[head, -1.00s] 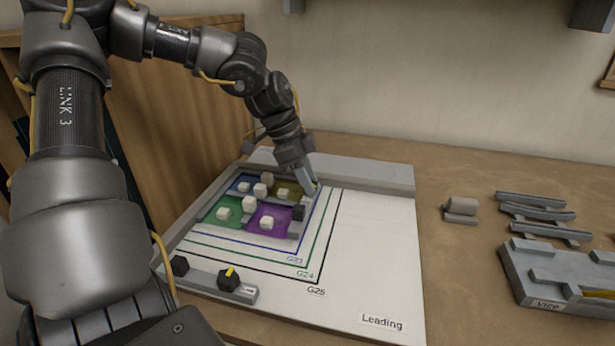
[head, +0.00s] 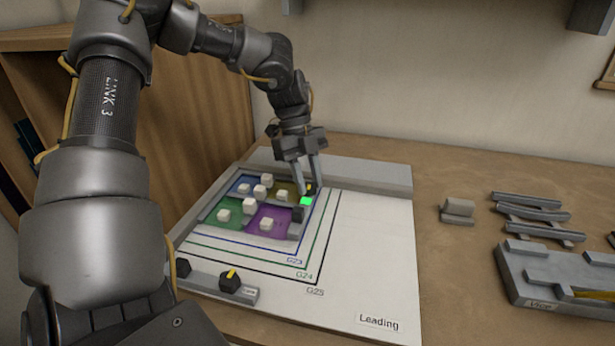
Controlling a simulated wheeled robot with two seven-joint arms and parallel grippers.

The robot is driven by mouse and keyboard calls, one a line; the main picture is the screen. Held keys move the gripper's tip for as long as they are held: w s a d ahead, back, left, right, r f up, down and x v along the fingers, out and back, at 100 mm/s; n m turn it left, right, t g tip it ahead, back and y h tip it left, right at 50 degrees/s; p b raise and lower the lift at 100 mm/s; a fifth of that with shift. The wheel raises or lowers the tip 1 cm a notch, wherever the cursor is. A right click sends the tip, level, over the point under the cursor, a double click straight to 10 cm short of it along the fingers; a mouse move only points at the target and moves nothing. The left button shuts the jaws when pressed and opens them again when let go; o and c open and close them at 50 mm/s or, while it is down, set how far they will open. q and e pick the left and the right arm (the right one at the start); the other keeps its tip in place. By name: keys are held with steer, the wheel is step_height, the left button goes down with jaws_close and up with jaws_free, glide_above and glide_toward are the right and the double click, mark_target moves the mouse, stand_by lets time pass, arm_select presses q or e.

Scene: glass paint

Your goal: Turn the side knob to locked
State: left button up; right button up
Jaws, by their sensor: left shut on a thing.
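The side knob (head: 309,189), dark with a yellow mark, sits at the right edge of the stained-glass panel (head: 235,231). My left gripper (head: 312,191) comes down from above and is shut on it, with a finger on either side; the fingers hide most of the knob. A bright green patch (head: 306,202) shows just in front of the knob. A dark block (head: 298,214) sits at the panel's right edge, nearer me. My right gripper is not in view.
A front bar (head: 245,293) carries a knob with a yellow pointer (head: 230,280) and another dark knob (head: 182,268). Pale blocks (head: 249,205) stand on the glass. The white board (head: 375,270) is clear at right. A vice (head: 550,275) and racks (head: 535,215) lie farther right.

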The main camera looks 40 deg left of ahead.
arm_select(q)
steer(key=shift+m, duration=0.4)
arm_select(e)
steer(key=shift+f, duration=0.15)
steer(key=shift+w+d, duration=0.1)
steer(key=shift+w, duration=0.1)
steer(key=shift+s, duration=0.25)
arm_select(q)
steer(key=o, duration=1)
steer(key=shift+c, duration=0.2)
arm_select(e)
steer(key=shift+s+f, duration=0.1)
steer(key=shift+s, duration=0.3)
